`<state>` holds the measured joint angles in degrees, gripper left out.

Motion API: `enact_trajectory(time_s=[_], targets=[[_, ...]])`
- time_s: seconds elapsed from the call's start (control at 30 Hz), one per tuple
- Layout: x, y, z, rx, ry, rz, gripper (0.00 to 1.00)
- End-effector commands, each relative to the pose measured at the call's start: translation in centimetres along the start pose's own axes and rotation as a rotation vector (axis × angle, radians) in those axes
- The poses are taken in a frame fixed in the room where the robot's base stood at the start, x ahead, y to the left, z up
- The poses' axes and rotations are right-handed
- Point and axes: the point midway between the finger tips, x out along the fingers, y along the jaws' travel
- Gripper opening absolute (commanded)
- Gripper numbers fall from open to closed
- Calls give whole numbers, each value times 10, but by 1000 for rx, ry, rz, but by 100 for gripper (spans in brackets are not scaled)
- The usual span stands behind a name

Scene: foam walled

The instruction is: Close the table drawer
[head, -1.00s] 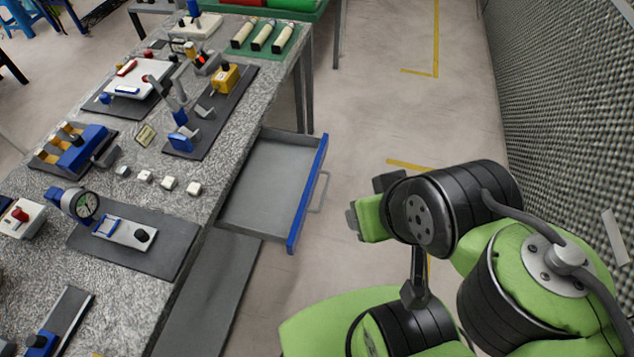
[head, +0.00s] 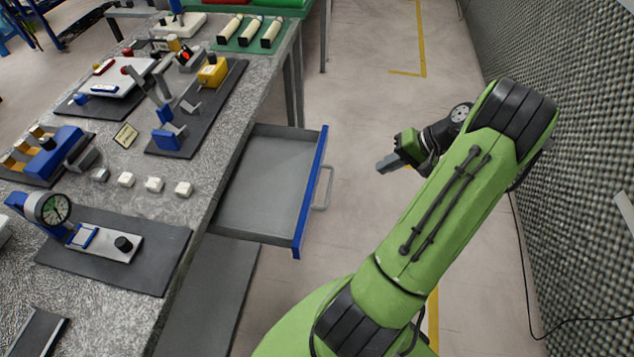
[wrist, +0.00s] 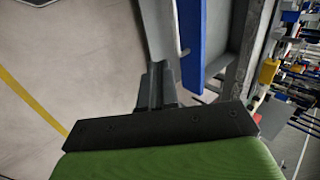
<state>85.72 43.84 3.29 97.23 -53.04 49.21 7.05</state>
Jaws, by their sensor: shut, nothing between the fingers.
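The table drawer (head: 265,187) is pulled out from the side of the grey speckled table (head: 205,150). It is an empty grey tray with a blue front (head: 311,195) and a thin metal handle (head: 325,188). My gripper (head: 386,165) is to the right of the handle in the head view, apart from it, with its fingers pointing left. In the wrist view my gripper (wrist: 158,75) is shut and empty, and the blue drawer front (wrist: 191,45) shows just beyond and to the right of the fingers.
The tabletop holds a dial gauge (head: 52,208), small white blocks (head: 154,185), a yellow block fixture (head: 212,74) and other fixtures. The floor right of the drawer is open. A textured foam wall (head: 575,120) stands along the right.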

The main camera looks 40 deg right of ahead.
Motion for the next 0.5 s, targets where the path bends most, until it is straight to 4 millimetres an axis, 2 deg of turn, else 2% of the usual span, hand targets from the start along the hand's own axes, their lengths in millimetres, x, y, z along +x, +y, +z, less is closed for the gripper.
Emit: enact_trajectory(time_s=[0.17,0.5], targets=[[16,3,0,4,1,-10,0],[92,3,0,4,-2,-8,0]])
